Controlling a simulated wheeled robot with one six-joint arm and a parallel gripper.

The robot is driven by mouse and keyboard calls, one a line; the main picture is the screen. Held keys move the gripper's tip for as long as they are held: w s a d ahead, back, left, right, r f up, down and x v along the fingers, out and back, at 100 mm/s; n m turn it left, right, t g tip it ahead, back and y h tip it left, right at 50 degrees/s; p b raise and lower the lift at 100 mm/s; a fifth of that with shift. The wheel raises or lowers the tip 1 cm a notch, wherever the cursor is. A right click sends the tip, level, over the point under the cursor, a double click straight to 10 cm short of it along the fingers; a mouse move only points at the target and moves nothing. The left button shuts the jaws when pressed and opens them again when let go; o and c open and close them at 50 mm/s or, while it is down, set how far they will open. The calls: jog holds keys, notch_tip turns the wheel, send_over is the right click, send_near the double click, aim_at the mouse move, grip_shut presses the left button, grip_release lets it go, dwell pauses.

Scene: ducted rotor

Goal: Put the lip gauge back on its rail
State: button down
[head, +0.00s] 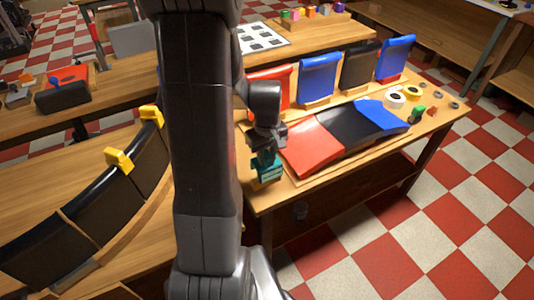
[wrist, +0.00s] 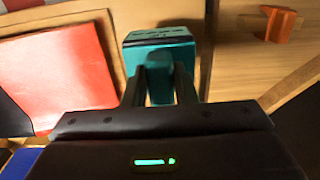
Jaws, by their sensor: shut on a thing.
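My gripper (head: 267,140) is shut on a teal block (head: 266,168), which looks to be the lip gauge. It hangs at the left end of the right-hand wooden table, beside the red panel. In the wrist view my gripper (wrist: 160,85) has its two dark fingers closed around the narrow part of the teal block (wrist: 158,42). The block's wider head, with a dark strip, shows beyond the fingertips. I cannot tell from these views whether its underside touches the table. I cannot clearly make out the rail.
Red, black and blue curved panels (head: 345,130) lie on the table, with upright panels (head: 320,75) behind. Tape rolls (head: 394,99) sit right. Black curved segments (head: 90,200) with yellow clips (head: 118,160) stand left. An orange piece (wrist: 279,22) shows upper right in the wrist view.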

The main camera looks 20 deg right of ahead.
jog(key=shift+f+b, duration=2.1)
jog(key=shift+f, duration=0.8)
jog(key=shift+f, duration=0.3)
jog(key=c, duration=1.1)
grip_release()
notch_tip(320, 180, up, 14)
jog(key=shift+f, duration=0.1)
notch_tip(320, 180, down, 13)
jog(key=shift+f, duration=0.15)
jog(key=shift+f, duration=0.1)
